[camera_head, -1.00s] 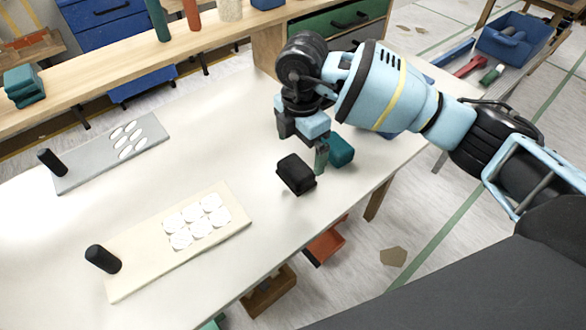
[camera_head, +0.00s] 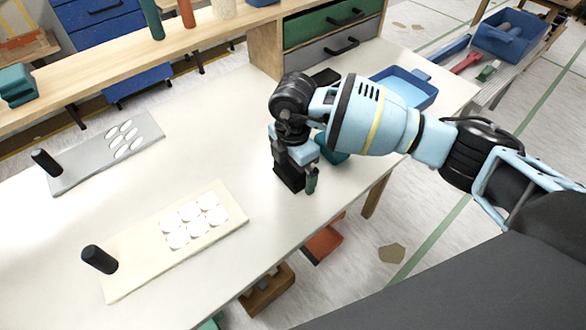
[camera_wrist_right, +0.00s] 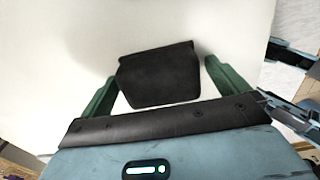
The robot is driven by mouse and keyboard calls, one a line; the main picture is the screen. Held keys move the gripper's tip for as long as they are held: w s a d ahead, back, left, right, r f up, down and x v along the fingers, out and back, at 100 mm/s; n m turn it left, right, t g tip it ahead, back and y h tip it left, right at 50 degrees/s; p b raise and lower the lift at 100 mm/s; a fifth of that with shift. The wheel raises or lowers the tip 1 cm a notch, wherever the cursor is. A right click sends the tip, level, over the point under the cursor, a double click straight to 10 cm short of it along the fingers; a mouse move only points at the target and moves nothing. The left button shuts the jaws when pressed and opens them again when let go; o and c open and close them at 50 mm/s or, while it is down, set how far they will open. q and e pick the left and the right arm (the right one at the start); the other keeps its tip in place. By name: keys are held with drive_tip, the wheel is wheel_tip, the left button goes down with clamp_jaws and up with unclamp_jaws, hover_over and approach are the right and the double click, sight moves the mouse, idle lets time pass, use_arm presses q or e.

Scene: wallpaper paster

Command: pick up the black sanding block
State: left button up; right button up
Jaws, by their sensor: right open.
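The black sanding block (camera_head: 287,178) sits on the white table, partly hidden behind my right gripper in the head view. In the right wrist view the block (camera_wrist_right: 158,75) lies between the two green fingers, with a gap on each side. My right gripper (camera_head: 297,178) is open and low over the block; it also shows in the right wrist view (camera_wrist_right: 158,85). A teal block (camera_head: 331,150) is just beyond the gripper, mostly hidden by the wrist. My left gripper does not show.
A cream board with white discs (camera_head: 130,265) and a grey board (camera_head: 85,177), each with a black handle, lie to the left. A blue tray (camera_head: 415,88) stands behind my right arm. A wooden shelf (camera_head: 110,72) runs along the back. The middle of the table (camera_head: 215,130) is clear.

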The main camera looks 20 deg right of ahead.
drive_tip(key=c, duration=1.1)
drive_tip(key=shift+r, duration=0.1)
drive_tip(key=shift+r, duration=0.55)
wheel_tip(320, 180, up, 2)
drive_tip(key=shift+r, duration=0.15)
drive_tip(key=s+a, duration=0.1)
drive_tip(key=s, duration=0.4)
drive_tip(key=s+a+r, duration=0.1)
drive_tip(key=s, duration=0.4)
drive_tip(key=s+a, duration=0.1)
drive_tip(key=s, duration=0.4)
drive_tip(key=shift+s+a+r+p, duration=0.2)
drive_tip(key=shift+s+a+p, duration=0.1)
drive_tip(key=shift+a+p, duration=0.05)
